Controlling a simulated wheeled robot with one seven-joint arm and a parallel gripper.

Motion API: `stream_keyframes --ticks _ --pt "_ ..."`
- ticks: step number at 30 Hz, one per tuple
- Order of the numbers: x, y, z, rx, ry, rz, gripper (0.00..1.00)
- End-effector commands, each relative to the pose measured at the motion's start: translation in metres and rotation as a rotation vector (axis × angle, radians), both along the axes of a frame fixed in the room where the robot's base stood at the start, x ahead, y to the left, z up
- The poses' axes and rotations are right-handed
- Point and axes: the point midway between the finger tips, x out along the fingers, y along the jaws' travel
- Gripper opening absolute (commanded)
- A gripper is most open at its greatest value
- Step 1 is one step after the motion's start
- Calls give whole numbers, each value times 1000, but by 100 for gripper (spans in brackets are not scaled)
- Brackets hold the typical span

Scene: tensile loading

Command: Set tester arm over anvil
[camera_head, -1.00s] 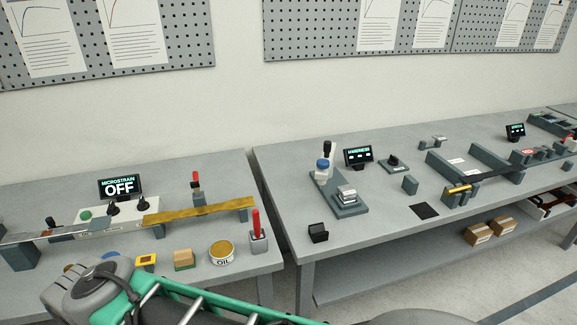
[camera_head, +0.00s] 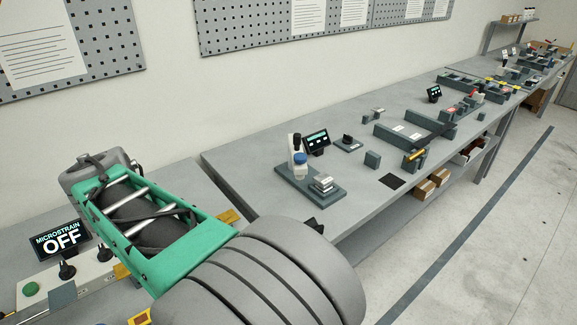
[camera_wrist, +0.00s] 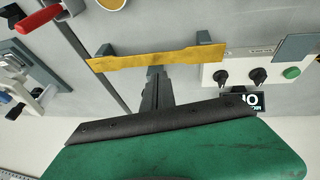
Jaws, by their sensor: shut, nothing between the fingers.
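The hardness tester stands on the right bench in the head view. Its pale arm (camera_head: 296,148), with a blue part and a black top, stands near the back of a grey base plate (camera_head: 300,186). The stacked metal anvil (camera_head: 322,183) is at the front of the plate, and the arm appears off to its side. In the wrist view the tester's blue and white parts (camera_wrist: 38,95) show at the left edge. My gripper (camera_wrist: 157,72) is shut and empty near a yellow beam on the left bench, away from the tester. The head view does not show its fingertips.
A small display (camera_head: 316,141) stands behind the tester. A black block (camera_head: 314,225) is at the right bench's front edge.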

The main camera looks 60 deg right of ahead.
Motion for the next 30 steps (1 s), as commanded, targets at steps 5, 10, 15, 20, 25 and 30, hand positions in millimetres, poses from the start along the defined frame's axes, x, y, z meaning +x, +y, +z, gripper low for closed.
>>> stream_keyframes --ticks 5,10,15,20,25,30 --pt "-26 -213 28 -172 63 -497 0" --pt "-82 -302 29 -252 123 -749 0" --pt "-94 -318 21 -265 134 -786 0" --pt "-100 -334 -2 -264 134 -785 0" --pt "-108 -355 -31 -262 134 -784 0" --pt "-123 -374 -47 -263 129 -786 0"
